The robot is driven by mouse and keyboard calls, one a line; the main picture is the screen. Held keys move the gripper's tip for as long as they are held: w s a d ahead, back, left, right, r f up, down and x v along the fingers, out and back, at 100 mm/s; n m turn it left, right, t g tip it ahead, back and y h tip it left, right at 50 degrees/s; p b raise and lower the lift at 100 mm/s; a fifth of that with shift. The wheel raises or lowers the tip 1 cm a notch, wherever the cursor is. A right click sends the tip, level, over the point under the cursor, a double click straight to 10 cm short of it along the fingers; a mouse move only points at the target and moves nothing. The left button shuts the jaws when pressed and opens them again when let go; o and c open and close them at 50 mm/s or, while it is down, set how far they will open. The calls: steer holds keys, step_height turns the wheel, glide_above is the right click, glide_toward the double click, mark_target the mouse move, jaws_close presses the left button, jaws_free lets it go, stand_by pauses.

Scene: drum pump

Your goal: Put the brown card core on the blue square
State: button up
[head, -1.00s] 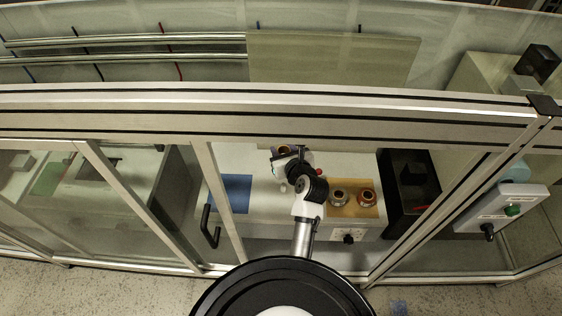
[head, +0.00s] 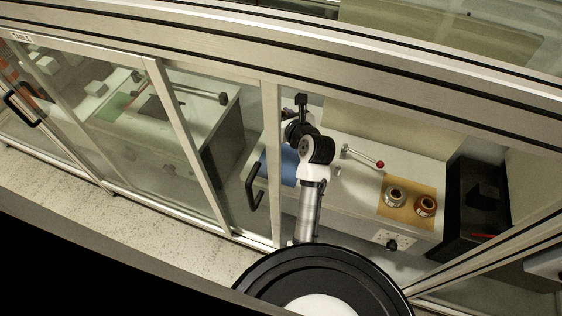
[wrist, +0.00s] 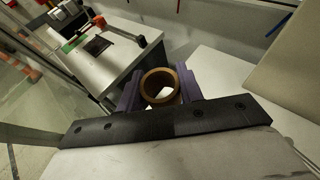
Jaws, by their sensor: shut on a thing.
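The brown card core (wrist: 160,86) is a short open ring, seen in the wrist view between the two purple fingers of my gripper (wrist: 160,90). The fingers are shut on its sides, and I see into its open end. In the head view my arm's wrist largely hides the gripper and the core. The blue square (head: 289,167) lies on the pale bench top in the head view. The arm and a door frame post hide parts of it. The gripper end is beyond the blue square, toward the back of the bench; its height is unclear.
A tan mat (head: 411,207) at right bears a silver-topped reel (head: 395,196) and a copper-coloured one (head: 426,205). A lever with a red knob (head: 380,163) stands right of my arm. A black box (head: 478,195) is further right. Door posts and a handle (head: 255,187) flank the opening.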

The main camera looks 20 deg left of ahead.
step_height(320, 180, down, 19)
steer(key=shift+r+b, duration=0.1)
steer(key=shift+b, duration=0.75)
steer(key=shift+f, duration=0.2)
steer(key=o, duration=1)
steer(key=shift+c, duration=0.2)
steer(key=shift+r, duration=0.1)
steer(key=v, duration=1.2)
steer(key=shift+d+r, duration=0.1)
